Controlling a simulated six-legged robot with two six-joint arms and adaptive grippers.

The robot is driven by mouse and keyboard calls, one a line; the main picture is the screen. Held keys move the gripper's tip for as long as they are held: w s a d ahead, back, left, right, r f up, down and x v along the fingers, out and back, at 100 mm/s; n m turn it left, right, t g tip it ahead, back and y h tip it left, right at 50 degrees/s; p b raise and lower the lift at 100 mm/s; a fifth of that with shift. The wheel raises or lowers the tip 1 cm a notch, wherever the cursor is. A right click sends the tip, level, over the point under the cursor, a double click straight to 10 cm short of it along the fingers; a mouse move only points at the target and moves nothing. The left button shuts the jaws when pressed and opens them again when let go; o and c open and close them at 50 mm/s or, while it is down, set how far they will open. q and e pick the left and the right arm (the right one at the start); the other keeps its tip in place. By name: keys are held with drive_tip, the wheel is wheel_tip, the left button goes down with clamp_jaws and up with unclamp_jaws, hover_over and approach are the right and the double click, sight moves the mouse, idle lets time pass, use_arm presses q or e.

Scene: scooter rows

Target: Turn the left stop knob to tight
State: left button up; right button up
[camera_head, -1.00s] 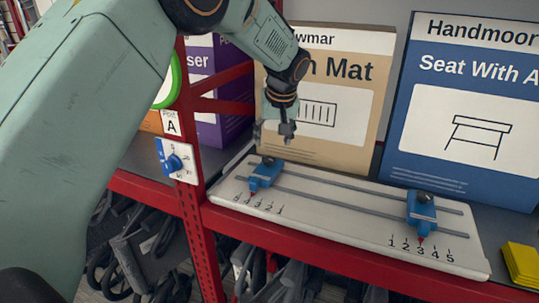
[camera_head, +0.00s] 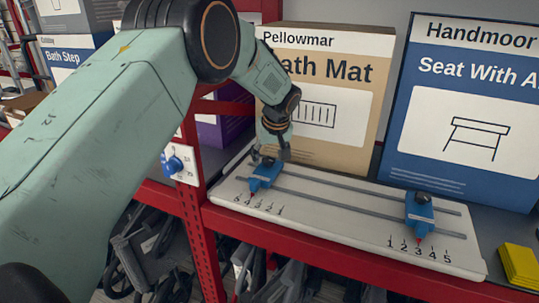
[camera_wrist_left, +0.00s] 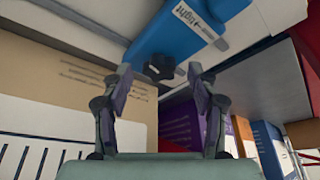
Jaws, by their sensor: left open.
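The left stop is a blue block (camera_head: 263,178) on the white board (camera_head: 330,222), at the left end of two grey rails. In the left wrist view its blue body (camera_wrist_left: 180,28) carries the word "tight" with an arrow. Its black knob (camera_wrist_left: 160,67) shows between my fingertips there, with gaps on both sides. My left gripper (camera_head: 269,157) is open, pointing down just over the stop, and partly hides the knob in the head view. The right stop (camera_head: 420,213), also blue with a dark knob, sits near the board's right end. My right gripper is not in view.
A tan Bath Mat box (camera_head: 340,70) and a blue seat box (camera_head: 460,100) stand close behind the board. A red upright (camera_head: 195,215) with a blue dial (camera_head: 174,162) stands to its left. Yellow pads (camera_head: 520,264) lie at the right.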

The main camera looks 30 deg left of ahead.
use_arm(q)
drive_tip(key=shift+s, duration=0.1)
drive_tip(key=c, duration=1.2)
drive_tip(key=m+p, duration=0.1)
drive_tip(key=m+h+p, duration=0.1)
drive_tip(key=m, duration=0.1)
drive_tip(key=m+h+p, duration=0.1)
drive_tip(key=m, duration=0.1)
drive_tip(key=shift+a+r+t, duration=0.1)
drive_tip(key=shift+a+t, duration=0.15)
drive_tip(key=shift+t, duration=0.15)
drive_tip(key=shift+a+m+p, duration=0.1)
drive_tip(key=shift+m+p, duration=0.2)
drive_tip(key=shift+m, duration=0.5)
drive_tip(key=shift+m+h, duration=0.6)
drive_tip(key=shift+m, duration=0.5)
